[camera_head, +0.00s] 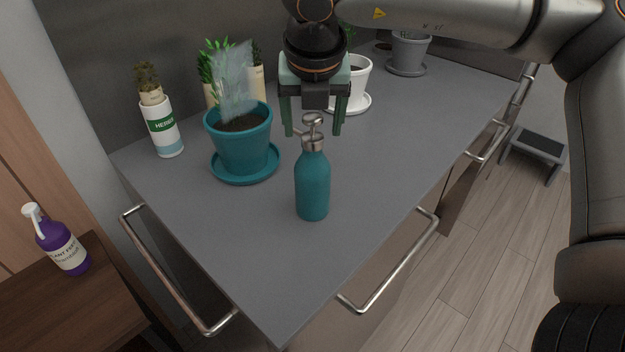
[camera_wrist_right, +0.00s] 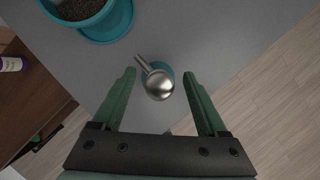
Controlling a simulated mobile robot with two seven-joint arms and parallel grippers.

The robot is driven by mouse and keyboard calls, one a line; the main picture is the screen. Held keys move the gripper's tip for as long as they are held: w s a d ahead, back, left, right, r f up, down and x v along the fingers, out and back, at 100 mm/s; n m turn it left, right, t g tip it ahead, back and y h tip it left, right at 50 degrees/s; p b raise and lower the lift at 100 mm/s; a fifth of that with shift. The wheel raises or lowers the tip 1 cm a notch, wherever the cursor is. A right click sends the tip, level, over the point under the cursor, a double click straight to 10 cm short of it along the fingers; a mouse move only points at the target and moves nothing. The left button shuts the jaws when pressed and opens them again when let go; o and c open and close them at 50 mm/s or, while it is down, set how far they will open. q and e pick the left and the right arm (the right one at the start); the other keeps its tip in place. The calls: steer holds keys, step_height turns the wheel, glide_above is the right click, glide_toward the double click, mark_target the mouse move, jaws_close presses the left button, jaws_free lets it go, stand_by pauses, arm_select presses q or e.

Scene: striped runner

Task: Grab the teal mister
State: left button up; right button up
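The teal mister (camera_head: 313,184) stands upright on the grey counter in the head view, with a silver pump top. In the right wrist view its silver top (camera_wrist_right: 158,84) shows from above, between the two fingers in the picture. My right gripper (camera_head: 313,133) is open, its green fingers pointing down. It is above and around the line of the mister's top; I cannot tell whether a finger touches it. Nothing is held. My left gripper is not in view.
A teal pot on a saucer (camera_head: 245,178) stands left of the mister. A white labelled bottle (camera_head: 162,128), a white pot (camera_head: 356,82) and a grey pot (camera_head: 408,52) stand farther back. The counter (camera_head: 268,262) is clear in front. A purple bottle (camera_head: 62,246) sits lower left.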

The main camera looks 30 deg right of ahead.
jaws_close()
stand_by(0.4)
steer(key=shift+r, duration=0.1)
stand_by(0.7)
